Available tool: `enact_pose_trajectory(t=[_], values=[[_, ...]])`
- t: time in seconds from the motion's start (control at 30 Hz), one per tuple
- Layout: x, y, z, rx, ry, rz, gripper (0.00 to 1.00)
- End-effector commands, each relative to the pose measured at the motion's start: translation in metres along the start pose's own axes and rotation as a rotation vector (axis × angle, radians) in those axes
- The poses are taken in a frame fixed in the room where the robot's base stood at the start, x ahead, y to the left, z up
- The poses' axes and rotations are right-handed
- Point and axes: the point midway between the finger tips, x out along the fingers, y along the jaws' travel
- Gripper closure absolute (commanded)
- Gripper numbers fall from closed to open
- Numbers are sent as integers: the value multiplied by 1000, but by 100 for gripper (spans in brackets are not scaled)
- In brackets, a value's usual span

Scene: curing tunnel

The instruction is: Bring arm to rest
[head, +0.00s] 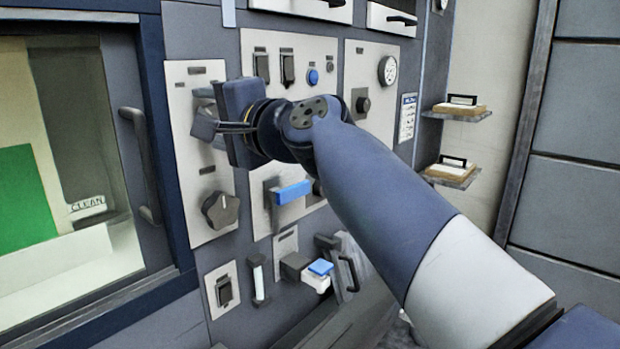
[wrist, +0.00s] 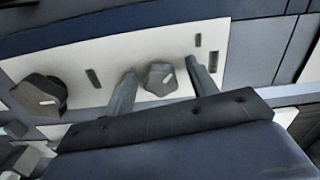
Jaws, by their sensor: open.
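My gripper (head: 204,109) is stretched out to the tall white panel (head: 212,163) right of the window, near its upper part. It is open. In the wrist view its two fingers (wrist: 161,86) stand on either side of a dark knob (wrist: 160,78), with narrow gaps showing; whether either finger touches it I cannot tell. In the head view my gripper hides that knob. A second dark knob (head: 221,210) sits lower on the same panel, and it also shows in the wrist view (wrist: 40,96), left of the fingers.
A window door with a dark handle (head: 141,165) is at left. Panels with a blue button (head: 313,76), a blue-tipped lever (head: 293,192) and a gauge (head: 388,70) lie close around my arm. Two small shelves (head: 458,116) (head: 451,182) stick out at right.

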Motion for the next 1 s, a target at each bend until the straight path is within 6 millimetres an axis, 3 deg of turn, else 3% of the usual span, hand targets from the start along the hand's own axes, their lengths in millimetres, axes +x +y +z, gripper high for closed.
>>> enact_pose_trajectory(t=[0.27,0.87,1.0], values=[[-7,2,0,-30,0,-1,45],[-108,2,-1,-33,4,0,45],[-85,0,0,-30,-6,4,45]])
